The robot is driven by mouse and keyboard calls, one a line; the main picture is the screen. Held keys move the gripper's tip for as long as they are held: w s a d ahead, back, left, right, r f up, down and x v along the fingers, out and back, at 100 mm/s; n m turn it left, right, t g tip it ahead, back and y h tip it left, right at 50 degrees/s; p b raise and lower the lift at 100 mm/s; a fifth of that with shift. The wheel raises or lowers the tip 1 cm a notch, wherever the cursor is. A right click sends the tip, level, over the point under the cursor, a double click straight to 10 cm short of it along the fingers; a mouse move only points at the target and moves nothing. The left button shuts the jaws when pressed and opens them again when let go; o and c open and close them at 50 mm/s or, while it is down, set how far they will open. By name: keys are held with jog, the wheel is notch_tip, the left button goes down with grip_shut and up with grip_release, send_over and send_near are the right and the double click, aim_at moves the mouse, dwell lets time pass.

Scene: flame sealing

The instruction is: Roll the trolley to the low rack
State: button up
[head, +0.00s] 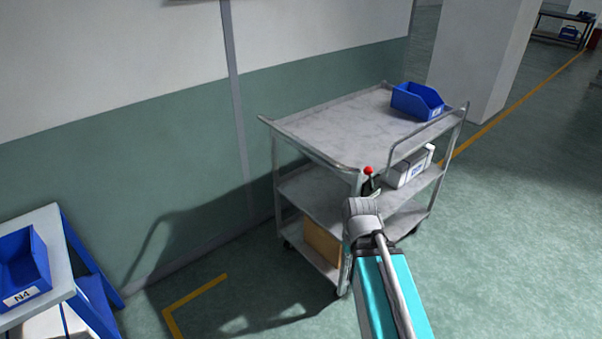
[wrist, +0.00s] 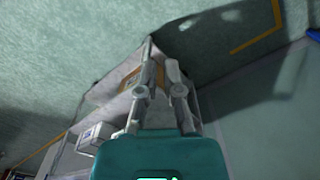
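A grey three-shelf trolley (head: 325,125) stands beside the wall in the head view, its near corner towards me. A blue bin (head: 417,101) is on its top shelf, a white box (head: 410,167) on the middle one, and a brown box (head: 322,242) on the bottom one. A red knob (head: 368,170) shows at the near post. My gripper is at this corner, largely hidden by my arm in the head view. In the wrist view, the two fingers of my gripper (wrist: 160,68) point at the trolley (wrist: 118,85), a small gap between them. Whether they clasp a post is unclear.
A blue-framed bench (head: 58,285) with a blue bin marked N4 (head: 25,268) stands at the left. A white pillar (head: 480,60) rises behind the trolley. A dark low rack-like unit (head: 562,33) is far off at upper right. Green floor at right is clear.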

jog(key=o, duration=0.4)
jog(key=shift+w+d+f+h, duration=0.1)
jog(key=shift+w+h, duration=0.2)
jog(key=shift+w, duration=0.3)
jog(key=shift+o, duration=1.4)
jog(key=w+n+t+h+b, duration=0.1)
jog(key=w+t+h, duration=0.1)
jog(key=w, duration=0.5)
jog(key=shift+w+d+n+t+h, duration=0.3)
jog(key=shift+w+d+n+h, duration=0.1)
jog(key=shift+h, duration=0.2)
jog(key=n+t+h+b, duration=0.3)
jog(key=n+t+h, duration=0.1)
jog(key=n+t, duration=0.6)
send_near(316, 154)
jog(key=s+a+t, duration=0.1)
jog(key=s, duration=0.2)
jog(key=shift+w+f+m, duration=0.2)
jog(key=shift+m, duration=0.1)
jog(key=b+x, duration=0.2)
jog(key=x, duration=1.1)
jog(key=shift+w+d+b, duration=0.2)
jog(key=shift+w+b, duration=0.15)
